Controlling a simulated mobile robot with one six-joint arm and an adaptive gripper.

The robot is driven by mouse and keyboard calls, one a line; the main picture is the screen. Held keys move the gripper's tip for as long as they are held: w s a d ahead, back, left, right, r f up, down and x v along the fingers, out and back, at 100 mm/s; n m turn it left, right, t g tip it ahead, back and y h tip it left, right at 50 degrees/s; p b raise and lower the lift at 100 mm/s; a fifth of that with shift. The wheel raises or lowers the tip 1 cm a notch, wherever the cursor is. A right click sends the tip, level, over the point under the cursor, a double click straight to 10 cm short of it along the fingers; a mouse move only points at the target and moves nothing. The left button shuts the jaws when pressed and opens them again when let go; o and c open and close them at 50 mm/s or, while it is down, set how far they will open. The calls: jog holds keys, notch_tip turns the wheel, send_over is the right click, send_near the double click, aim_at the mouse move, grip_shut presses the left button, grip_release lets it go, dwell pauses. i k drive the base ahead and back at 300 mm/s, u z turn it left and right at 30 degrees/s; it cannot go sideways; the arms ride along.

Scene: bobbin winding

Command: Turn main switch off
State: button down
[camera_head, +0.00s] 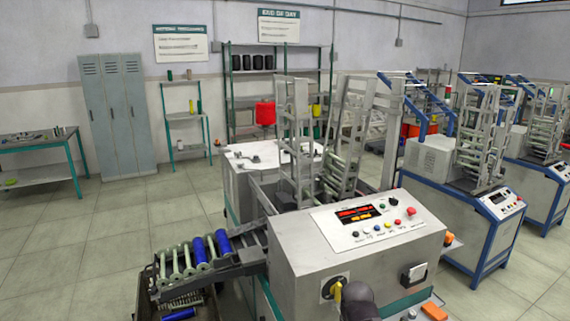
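The nearest winding machine (310,265) stands in front of me. On its front face, at the lower left, is a rotary switch (328,287) with a dark round plate and a yellow handle, which looks like the main switch. The handle's exact position is too small to read. The panel's display (360,213) is lit red and orange. A dark rounded part, seemingly of my gripper (358,299), is just right of the switch and partly overlaps the machine's front. Its fingers cannot be made out, and contact with the switch cannot be told.
The panel has several coloured buttons and a red mushroom button (411,211). A dark box (413,275) with a pale front is on the machine's face. A chute with blue and pale bobbins (199,250) juts out left. More machines stand right; floor at left is clear.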

aim_at(336, 290)
jog(key=u, duration=1.25)
jog(key=i, duration=1.55)
jog(key=u, duration=0.5)
